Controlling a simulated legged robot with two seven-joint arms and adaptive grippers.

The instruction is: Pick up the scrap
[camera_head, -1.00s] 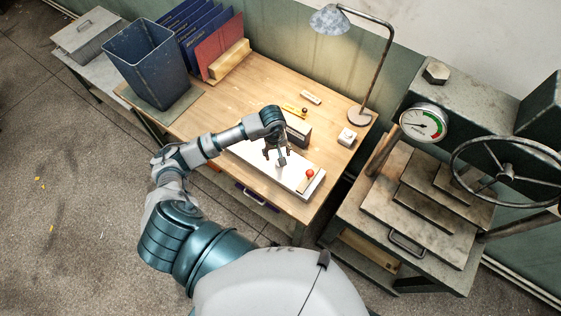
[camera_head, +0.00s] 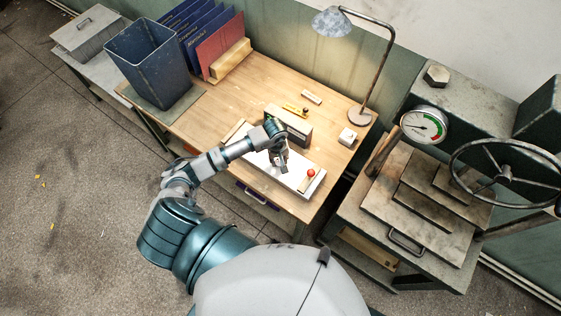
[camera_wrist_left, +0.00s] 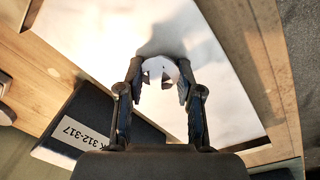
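The scrap (camera_wrist_left: 161,69) is a small curled white piece on the white board (camera_wrist_left: 215,100) of the bench. It sits between the fingers of my left gripper (camera_wrist_left: 160,80) in the left wrist view. The fingers are apart, one on each side of the scrap; I cannot tell whether they touch it. In the head view, my left gripper (camera_head: 280,161) is low over the white board (camera_head: 257,159), and the scrap is not clear there. My right gripper is not in view.
A dark box file (camera_head: 291,122) stands right behind the gripper; its label shows in the wrist view. A red knob (camera_head: 311,173) is at the board's right end. A blue bin (camera_head: 150,62) stands at the bench's left end. A lamp (camera_head: 360,115) stands at the back right.

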